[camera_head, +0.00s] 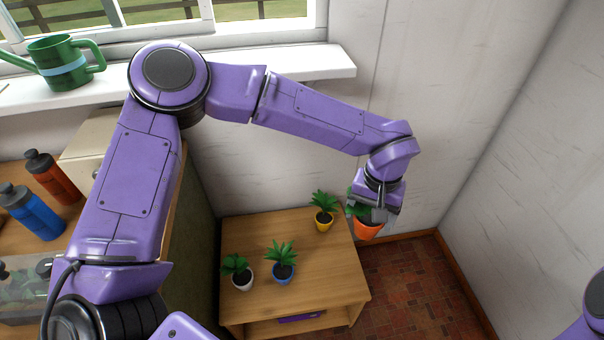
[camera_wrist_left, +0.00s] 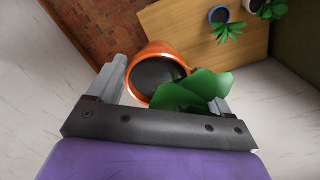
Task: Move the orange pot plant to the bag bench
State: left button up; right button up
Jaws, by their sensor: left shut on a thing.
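My left gripper (camera_head: 378,208) is shut on the orange pot plant (camera_head: 367,231), held up beside the right edge of a low wooden table, with floor tiles behind it in the head view. In the left wrist view the orange pot (camera_wrist_left: 147,54) sits between the fingers (camera_wrist_left: 168,88), its dark soil facing the camera and green leaves (camera_wrist_left: 190,92) by the right finger. I cannot tell which furniture is the bag bench. My right gripper is out of view; a purple arm part shows at the right edge.
The low wooden table (camera_head: 330,269) holds a yellow pot plant (camera_head: 324,222), a blue pot plant (camera_head: 283,272) and a white pot plant (camera_head: 243,280). Bottles stand on a wooden surface at left. A green watering can (camera_head: 66,66) is on the sill. Walls stand behind and right.

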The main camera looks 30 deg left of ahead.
aim_at(321, 273)
jog(key=u, duration=0.55)
jog(key=k, duration=1.25)
jog(key=z, duration=0.05)
jog(key=i, duration=0.5)
jog(key=z, duration=0.75)
jog(key=i, duration=0.85)
jog(key=u, duration=0.55)
jog(key=i, duration=0.55)
jog(key=u, duration=0.45)
